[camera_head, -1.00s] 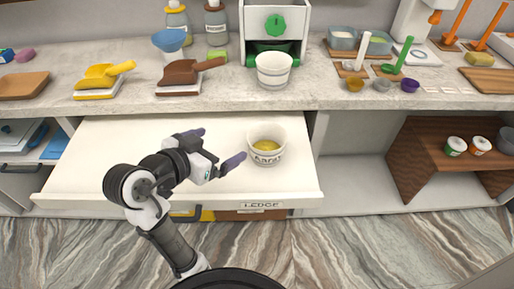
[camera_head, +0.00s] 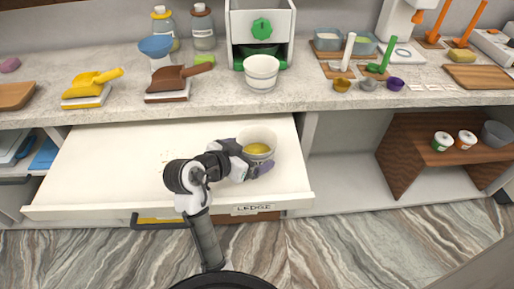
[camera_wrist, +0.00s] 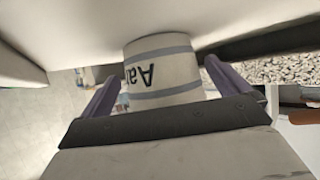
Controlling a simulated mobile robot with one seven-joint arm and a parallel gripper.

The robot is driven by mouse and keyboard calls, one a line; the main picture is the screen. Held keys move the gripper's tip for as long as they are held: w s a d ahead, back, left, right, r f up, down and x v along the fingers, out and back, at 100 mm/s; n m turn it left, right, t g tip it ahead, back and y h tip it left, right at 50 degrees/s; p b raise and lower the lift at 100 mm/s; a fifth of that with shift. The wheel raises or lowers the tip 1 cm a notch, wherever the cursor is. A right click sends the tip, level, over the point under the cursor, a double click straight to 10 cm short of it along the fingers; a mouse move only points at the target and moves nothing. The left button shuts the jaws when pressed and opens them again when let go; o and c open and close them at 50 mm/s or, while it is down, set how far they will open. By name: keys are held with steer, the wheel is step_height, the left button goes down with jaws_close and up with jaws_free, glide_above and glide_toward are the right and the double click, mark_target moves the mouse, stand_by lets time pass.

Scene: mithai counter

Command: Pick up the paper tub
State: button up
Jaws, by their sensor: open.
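The paper tub (camera_head: 259,138) stands upright on the pulled-out white ledge (camera_head: 110,165), near its right end. In the wrist view the tub (camera_wrist: 165,72) shows grey bands and dark lettering that appears upside down. My gripper (camera_head: 254,157) is open at the tub, with one finger at its left side and one at its front right. In the wrist view my gripper's purple fingers (camera_wrist: 160,90) lie on either side of the tub, with a small gap visible on the left. The tub's lower front is partly hidden by my gripper.
Another white tub (camera_head: 262,73) stands on the counter (camera_head: 215,98) under the green-knobbed dispenser (camera_head: 262,28). A brown scoop (camera_head: 170,80) and yellow scoop (camera_head: 88,84) rest to the left. The ledge left of my arm is mostly clear.

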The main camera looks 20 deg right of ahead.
mark_target(257, 149)
steer(key=shift+x, duration=1.15)
steer(key=c, duration=0.9)
steer(key=shift+o, duration=0.2)
steer(key=shift+r, duration=0.1)
